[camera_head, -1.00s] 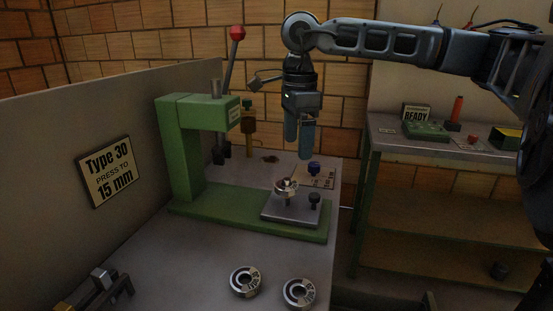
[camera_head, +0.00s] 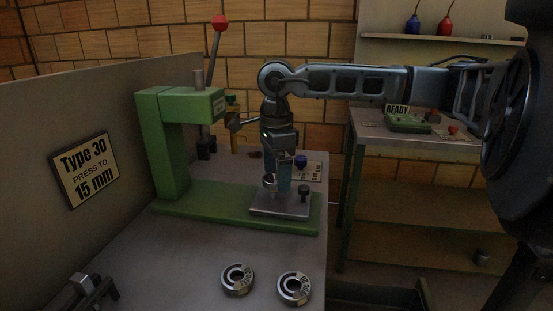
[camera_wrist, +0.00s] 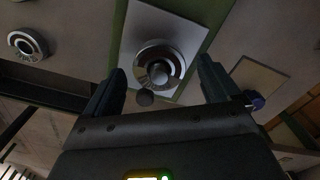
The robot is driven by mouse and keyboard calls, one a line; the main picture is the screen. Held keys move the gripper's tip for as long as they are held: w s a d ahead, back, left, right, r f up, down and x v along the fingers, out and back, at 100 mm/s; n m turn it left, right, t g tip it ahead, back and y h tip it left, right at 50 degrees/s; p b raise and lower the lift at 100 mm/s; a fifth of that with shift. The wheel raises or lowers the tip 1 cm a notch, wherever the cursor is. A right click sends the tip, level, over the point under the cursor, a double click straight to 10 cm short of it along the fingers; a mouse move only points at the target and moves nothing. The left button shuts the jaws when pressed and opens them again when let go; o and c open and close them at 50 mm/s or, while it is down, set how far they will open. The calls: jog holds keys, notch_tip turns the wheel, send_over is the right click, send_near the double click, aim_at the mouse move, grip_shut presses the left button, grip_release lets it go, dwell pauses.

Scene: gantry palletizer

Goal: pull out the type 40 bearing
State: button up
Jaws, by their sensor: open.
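A metal bearing (camera_head: 269,181) sits on the grey plate (camera_head: 283,210) of the green press (camera_head: 172,190). In the wrist view this bearing (camera_wrist: 176,55) shows as a ring around a shiny centre. Its marking is too small to read. My gripper (camera_head: 280,188) is lowered over the plate, open, its fingertips close to the bearing. In the wrist view the two fingers stand apart on either side of it, and I see no contact. Two more bearings, one on the left (camera_head: 237,280) and one on the right (camera_head: 294,288), lie on the bench; their markings are unreadable.
A dark knob (camera_head: 304,192) stands on the plate beside my gripper. The press lever with a red knob (camera_head: 220,22) rises behind. A sign (camera_head: 86,170) reads "Type 30 press to 15 mm". A blue-topped item (camera_head: 301,161) stands behind the plate. The bench front is mostly clear.

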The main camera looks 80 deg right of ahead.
jog(key=shift+f, duration=0.15)
jog(key=shift+c, duration=0.3)
jog(key=c, duration=1.2)
jog(key=shift+o, duration=0.2)
jog(key=shift+r+p, duration=0.55)
jog(key=shift+r, duration=1.6)
notch_tip(320, 180, up, 8)
jog(key=p, duration=0.2)
jog(key=shift+p, duration=0.4)
